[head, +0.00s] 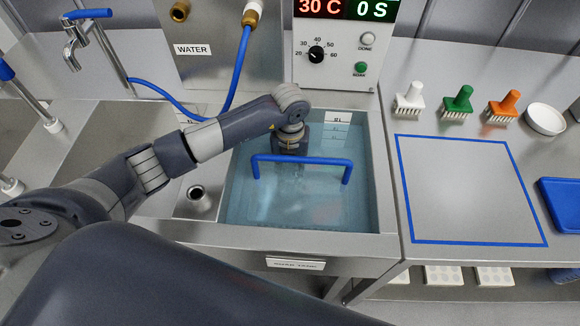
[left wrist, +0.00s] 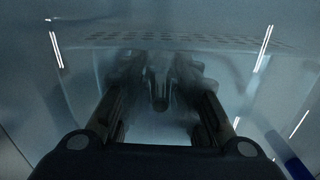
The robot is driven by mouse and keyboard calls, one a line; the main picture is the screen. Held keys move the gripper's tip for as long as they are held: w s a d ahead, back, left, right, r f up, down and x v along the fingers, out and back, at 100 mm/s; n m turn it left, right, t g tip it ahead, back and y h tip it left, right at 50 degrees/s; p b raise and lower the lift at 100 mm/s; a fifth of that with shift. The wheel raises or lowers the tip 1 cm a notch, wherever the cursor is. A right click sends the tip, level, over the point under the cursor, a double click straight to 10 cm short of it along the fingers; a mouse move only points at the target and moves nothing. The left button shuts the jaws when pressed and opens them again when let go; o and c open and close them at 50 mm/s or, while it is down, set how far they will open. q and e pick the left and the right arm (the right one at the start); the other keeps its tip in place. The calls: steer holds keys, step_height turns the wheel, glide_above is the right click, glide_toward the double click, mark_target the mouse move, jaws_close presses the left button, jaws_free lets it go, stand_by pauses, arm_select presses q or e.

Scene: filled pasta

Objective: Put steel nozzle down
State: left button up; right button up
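My left arm reaches into the water basin (head: 262,204). My left gripper (head: 290,172) points down at the far side of the basin, under the water and blurred. In the left wrist view my left gripper (left wrist: 158,88) shows two dark fingers standing apart. Between them is a dim grey tapered shape, which may be the steel nozzle (left wrist: 160,88) or a reflection; I cannot tell. My right gripper is out of view.
A blue handle bar (head: 300,160) spans the basin near my gripper. A control panel (head: 342,50) stands behind. At right, a blue-outlined area (head: 468,190) is empty; brushes (head: 458,103), a white dish (head: 545,119) and a blue tray (head: 562,203) stand around it.

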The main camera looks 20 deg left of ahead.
arm_select(q)
steer(key=shift+o, duration=0.8)
steer(key=shift+r, duration=0.15)
steer(key=shift+r, duration=0.3)
step_height(320, 180, up, 12)
steer(key=shift+f, duration=0.25)
steer(key=shift+o, duration=0.5)
stand_by(1.0)
